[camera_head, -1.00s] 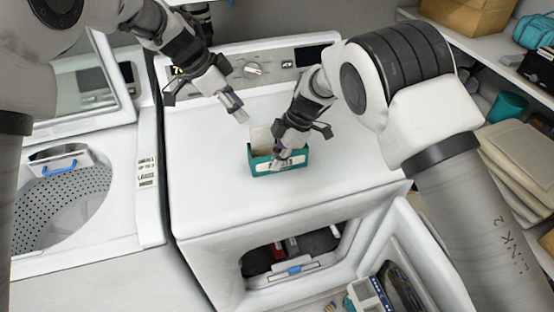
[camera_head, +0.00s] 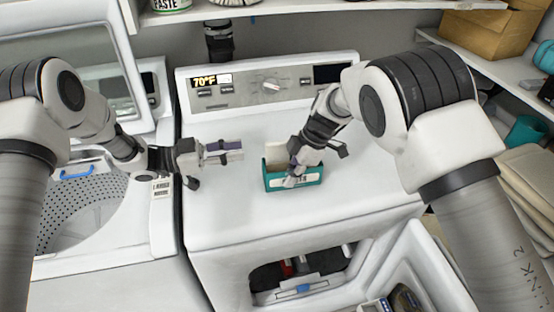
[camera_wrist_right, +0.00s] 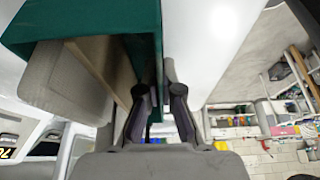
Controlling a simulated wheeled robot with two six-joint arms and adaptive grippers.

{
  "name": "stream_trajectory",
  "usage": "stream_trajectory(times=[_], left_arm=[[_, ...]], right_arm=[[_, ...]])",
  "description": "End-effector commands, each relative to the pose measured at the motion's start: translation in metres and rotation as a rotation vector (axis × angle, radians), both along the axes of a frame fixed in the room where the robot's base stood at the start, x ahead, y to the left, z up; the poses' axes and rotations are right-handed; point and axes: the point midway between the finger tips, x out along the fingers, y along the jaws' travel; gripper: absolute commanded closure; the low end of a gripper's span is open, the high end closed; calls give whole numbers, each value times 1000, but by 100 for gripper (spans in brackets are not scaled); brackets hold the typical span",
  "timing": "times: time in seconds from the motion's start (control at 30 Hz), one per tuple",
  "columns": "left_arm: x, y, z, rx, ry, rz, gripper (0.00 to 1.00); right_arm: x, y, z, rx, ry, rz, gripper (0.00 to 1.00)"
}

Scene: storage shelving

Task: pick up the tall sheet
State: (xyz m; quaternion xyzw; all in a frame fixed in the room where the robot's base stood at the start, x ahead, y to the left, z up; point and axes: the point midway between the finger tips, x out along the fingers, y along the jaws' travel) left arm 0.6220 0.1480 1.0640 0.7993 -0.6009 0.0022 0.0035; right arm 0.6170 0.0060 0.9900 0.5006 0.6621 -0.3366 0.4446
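A small green box (camera_head: 297,183) with a white label sits on top of the white dryer. Pale beige upright sheets (camera_head: 274,163) stand in its left part; in the right wrist view a grey-beige sheet (camera_wrist_right: 62,85) and a thinner tan one (camera_wrist_right: 100,68) show inside the green wall (camera_wrist_right: 145,22). Which sheet is tallest is unclear. My right gripper (camera_head: 294,178) is at the box's front, its fingers (camera_wrist_right: 160,95) on either side of a green wall and seemingly closed on it. My left gripper (camera_head: 238,151) is left of the box, pointing right, apart from it; its finger gap is unclear.
The dryer's control panel (camera_head: 265,85) rises behind the box. An open washer (camera_head: 85,215) is at left, and the dryer's door opening (camera_head: 300,270) is below in front. A shelf (camera_head: 320,12) runs above. The dryer top (camera_head: 225,210) around the box is clear.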

Motion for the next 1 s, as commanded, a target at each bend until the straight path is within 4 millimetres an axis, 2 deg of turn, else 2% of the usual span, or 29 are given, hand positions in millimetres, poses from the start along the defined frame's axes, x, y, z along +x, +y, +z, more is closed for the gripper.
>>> stream_trajectory(times=[0.1,0.2,0.37,0.6,0.83,0.87,0.93,1.0], left_arm=[[6,-27,0,4,-1,-8,70],[12,-46,0,4,-1,-7,70],[17,-63,0,4,0,-6,70],[29,-102,-1,6,-2,-7,70],[31,-106,0,3,-1,-4,70],[31,-106,0,4,-1,-4,74],[31,-106,0,3,-1,-4,99],[31,-106,0,3,-1,-4,100]], right_arm=[[-1,0,-1,-1,2,0,100],[-1,0,-1,-1,2,0,100],[0,0,-1,-1,2,0,100],[0,0,-1,-1,2,0,100],[0,0,-1,-1,2,0,100],[0,0,-1,-1,2,0,100],[0,0,-1,0,2,0,100],[0,0,-1,-1,2,0,100]])
